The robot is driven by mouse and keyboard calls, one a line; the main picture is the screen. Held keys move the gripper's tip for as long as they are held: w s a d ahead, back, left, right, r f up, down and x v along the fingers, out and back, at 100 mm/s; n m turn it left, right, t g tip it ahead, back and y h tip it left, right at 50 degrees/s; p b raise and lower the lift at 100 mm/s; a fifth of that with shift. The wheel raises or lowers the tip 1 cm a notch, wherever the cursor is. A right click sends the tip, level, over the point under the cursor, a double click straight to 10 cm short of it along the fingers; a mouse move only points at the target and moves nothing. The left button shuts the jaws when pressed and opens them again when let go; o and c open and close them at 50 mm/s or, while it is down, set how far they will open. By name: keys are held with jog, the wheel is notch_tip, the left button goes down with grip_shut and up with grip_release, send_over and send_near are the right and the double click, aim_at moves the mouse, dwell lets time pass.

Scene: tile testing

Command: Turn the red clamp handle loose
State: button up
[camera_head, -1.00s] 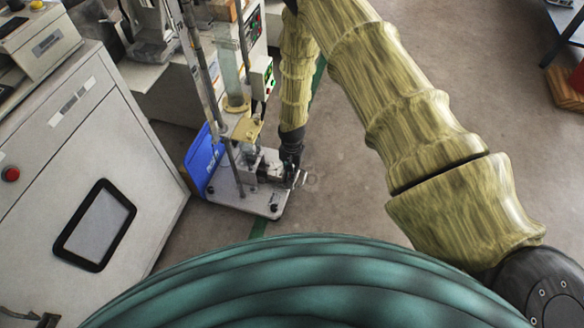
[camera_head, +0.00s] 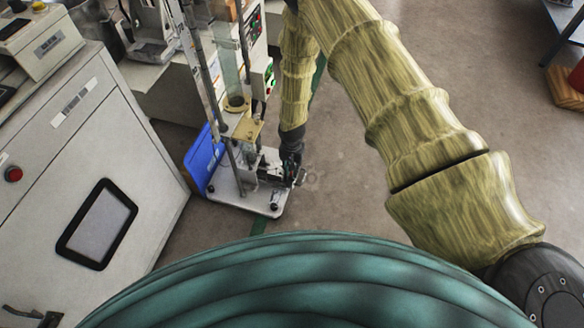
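The tile test stand (camera_head: 240,130) is left of centre, with upright rods, a brass-coloured bracket and a pale base plate (camera_head: 232,194). My gripper (camera_head: 284,175) is small and dark, at the end of my arm, low over the right side of the base plate beside dark clamp parts. I cannot make out a red clamp handle there; it is hidden or too small to tell. The gripper's fingers blend with the dark metal parts, so I cannot see whether they are open, shut or touching anything.
A large grey cabinet (camera_head: 130,130) with a red button (camera_head: 13,174) stands at the left. A blue panel (camera_head: 203,160) leans behind the base plate. A control box with lit buttons (camera_head: 268,78) is beside the stand. The grey floor (camera_head: 345,190) right of the stand is clear.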

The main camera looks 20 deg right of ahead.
jog(key=shift+r+p, duration=2.35)
jog(key=shift+r, duration=1)
jog(key=shift+f, duration=0.1)
jog(key=s+d+f+n, duration=0.1)
jog(key=s+d+n, duration=0.15)
jog(key=s, duration=1.65)
jog(key=s+r+n, duration=0.2)
jog(key=s+r, duration=0.2)
jog(key=s, duration=0.5)
jog(key=s+r+n, duration=0.2)
jog(key=s+r, duration=0.2)
jog(key=s, duration=0.4)
notch_tip(320, 180, up, 24)
jog(key=p, duration=2.5)
jog(key=shift+s+d, duration=0.15)
jog(key=shift+d, duration=0.3)
